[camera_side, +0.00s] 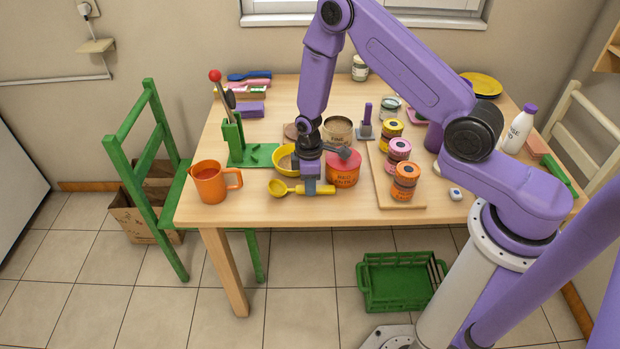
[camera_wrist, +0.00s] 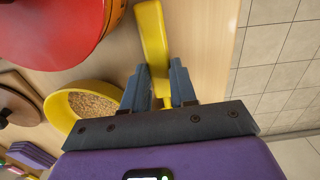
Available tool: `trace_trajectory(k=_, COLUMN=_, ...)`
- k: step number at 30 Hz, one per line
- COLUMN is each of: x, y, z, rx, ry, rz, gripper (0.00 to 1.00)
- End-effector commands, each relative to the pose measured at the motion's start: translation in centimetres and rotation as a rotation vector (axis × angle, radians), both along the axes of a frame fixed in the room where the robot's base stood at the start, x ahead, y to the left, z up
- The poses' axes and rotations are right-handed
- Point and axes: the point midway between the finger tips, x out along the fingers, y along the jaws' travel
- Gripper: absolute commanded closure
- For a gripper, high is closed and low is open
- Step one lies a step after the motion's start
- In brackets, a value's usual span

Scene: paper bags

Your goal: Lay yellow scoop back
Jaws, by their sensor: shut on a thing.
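The yellow scoop (camera_side: 288,188) is at the front edge of the table, with its bowl to the left and its handle to the right in the side view. My gripper (camera_side: 310,188) is shut on its handle from above. In the wrist view the yellow handle (camera_wrist: 154,45) runs between the two fingers of my gripper (camera_wrist: 160,88); the scoop's bowl is hidden there. A yellow bowl of grain (camera_wrist: 88,102) stands close by, behind the scoop, and also shows in the side view (camera_side: 280,160). I cannot tell whether the scoop touches the tabletop.
A red tin (camera_side: 343,170) stands just right of my gripper. An orange mug (camera_side: 210,182) is to the left, near a green press (camera_side: 236,145). Several stacked jars stand on a wooden board (camera_side: 385,190) at right. The table's front edge is close to the scoop.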

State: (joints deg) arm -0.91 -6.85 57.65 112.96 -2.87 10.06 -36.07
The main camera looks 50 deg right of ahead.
Motion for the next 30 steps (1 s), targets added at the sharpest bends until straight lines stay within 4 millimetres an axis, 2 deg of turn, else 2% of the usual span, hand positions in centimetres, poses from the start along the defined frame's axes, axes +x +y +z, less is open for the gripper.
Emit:
trace_trajectory(k=9, x=0.0, y=0.0, z=-0.1, rx=0.0, ry=-0.001, rz=0.0, gripper=1.0)
trace_trajectory(k=10, x=0.0, y=0.0, z=-0.1, rx=0.0, ry=-0.001, rz=0.0, gripper=0.64)
trace_trajectory(k=12, x=0.0, y=0.0, z=-0.1, rx=0.0, ry=-0.001, rz=0.0, gripper=0.44)
trace_trajectory(k=23, x=0.1, y=0.0, z=0.2, rx=0.0, ry=-0.001, rz=0.0, gripper=0.44)
trace_trajectory(k=30, x=0.1, y=0.0, z=2.9, rx=0.001, ry=-0.005, rz=0.001, gripper=0.44)
